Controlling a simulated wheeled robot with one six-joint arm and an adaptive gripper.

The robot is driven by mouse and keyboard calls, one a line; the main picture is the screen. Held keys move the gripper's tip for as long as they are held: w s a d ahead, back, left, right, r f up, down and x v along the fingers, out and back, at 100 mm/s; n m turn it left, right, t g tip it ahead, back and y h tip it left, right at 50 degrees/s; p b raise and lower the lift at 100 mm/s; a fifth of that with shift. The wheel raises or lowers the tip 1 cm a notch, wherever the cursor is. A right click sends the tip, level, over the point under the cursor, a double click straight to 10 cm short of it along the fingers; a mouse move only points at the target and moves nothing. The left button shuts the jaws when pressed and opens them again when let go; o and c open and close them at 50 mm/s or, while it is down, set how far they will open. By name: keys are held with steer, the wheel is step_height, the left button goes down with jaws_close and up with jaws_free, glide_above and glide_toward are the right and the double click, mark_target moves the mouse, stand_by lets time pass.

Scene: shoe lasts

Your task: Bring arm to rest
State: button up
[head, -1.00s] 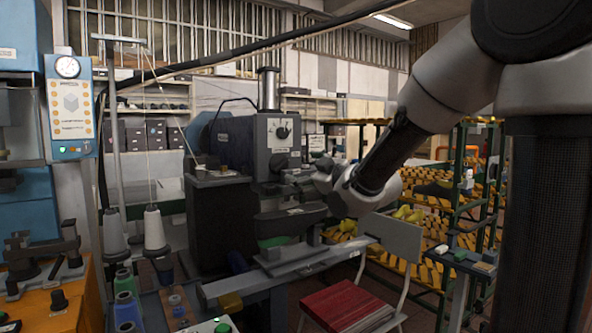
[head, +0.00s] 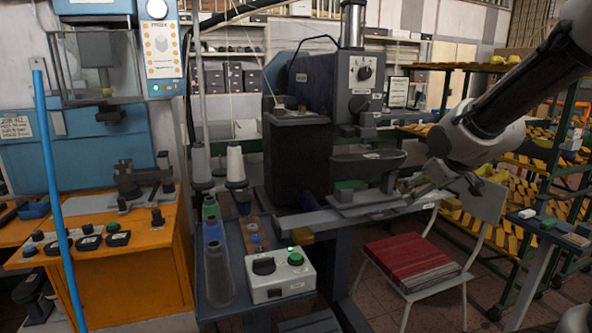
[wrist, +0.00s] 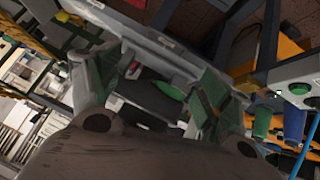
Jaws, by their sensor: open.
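My gripper (head: 448,188) hangs at the right of the head view, at the end of my arm. It is beside the right side of the dark machine (head: 300,155), above the chair. In the wrist view my gripper (wrist: 155,90) shows two spread fingers with green inner pads. I see nothing clasped between them; a pale grey bar, dark shapes and a green shape show beyond. In the head view the fingertips are small and partly blend with the machine's ledge, so I cannot tell whether they touch it.
A chair with a red seat (head: 410,262) stands below my gripper. A rack with yellow slatted shelves (head: 535,140) is at the right. A control box (head: 280,275) and thread cones (head: 235,165) stand left of the machine. An orange bench (head: 130,265) is at the far left.

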steer(key=s+d+r+m+g, duration=0.1)
steer(key=s+d+m+g, duration=0.1)
steer(key=s, duration=0.9)
steer(key=s+d+r+m+g, duration=0.1)
steer(key=s+d+m+g, duration=0.1)
steer(key=s, duration=1)
steer(key=shift+s+d+r+m+h, duration=0.3)
steer(key=shift+m+h, duration=0.1)
steer(key=shift+m, duration=0.1)
steer(key=shift+g, duration=0.3)
